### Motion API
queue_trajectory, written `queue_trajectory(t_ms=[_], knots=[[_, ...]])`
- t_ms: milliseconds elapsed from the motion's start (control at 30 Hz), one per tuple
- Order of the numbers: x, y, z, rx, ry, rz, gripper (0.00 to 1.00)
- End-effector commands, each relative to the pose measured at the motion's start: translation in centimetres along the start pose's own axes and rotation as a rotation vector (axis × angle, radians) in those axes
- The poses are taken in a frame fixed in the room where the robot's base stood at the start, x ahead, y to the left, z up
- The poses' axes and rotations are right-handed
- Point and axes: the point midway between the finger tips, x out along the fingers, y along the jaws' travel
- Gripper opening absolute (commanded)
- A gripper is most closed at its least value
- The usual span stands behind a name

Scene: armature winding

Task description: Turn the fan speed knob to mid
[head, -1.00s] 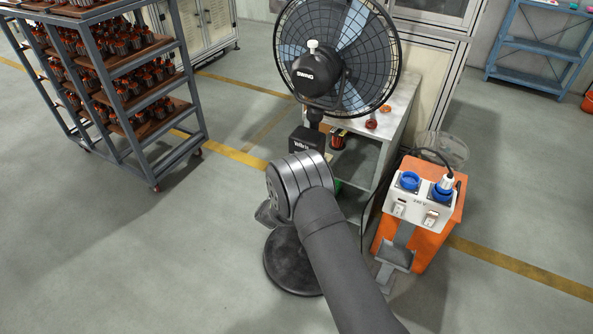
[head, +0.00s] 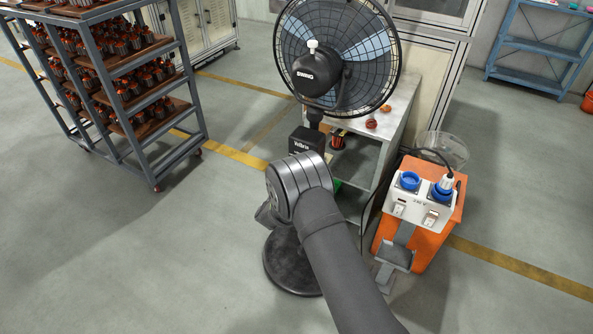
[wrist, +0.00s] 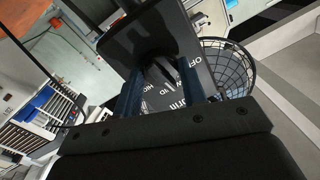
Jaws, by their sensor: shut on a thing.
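The black fan (head: 337,55) stands behind my arm on a round base (head: 290,265), with a dark control box (head: 307,143) on its post. In the wrist view the box (wrist: 150,40) is close up, and white lettering on its round dial (wrist: 172,92) shows between my fingers, partly hidden; OFF can be made out. My gripper (wrist: 162,82) is shut on the dark fan speed knob (wrist: 158,72), its two bluish fingers on either side. The knob's exact pointing direction is hard to tell. In the head view my arm hides the gripper and knob.
An orange stand with a socket box (head: 418,200) is at right, its black cable running left. A grey bench (head: 400,105) stands behind the fan. A rack (head: 150,95) with several wound parts is at left. The floor at left front is clear.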

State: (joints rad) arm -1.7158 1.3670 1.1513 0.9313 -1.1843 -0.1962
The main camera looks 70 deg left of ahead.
Motion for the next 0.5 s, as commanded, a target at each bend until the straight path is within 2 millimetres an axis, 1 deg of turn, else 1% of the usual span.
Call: queue_trajectory(t_ms=[300,500], knots=[[-0.01,-0.03,0.13,0.25,0.024,-0.003,0.15],[-0.01,-0.05,0.15,0.38,0.036,-0.004,0.15]])
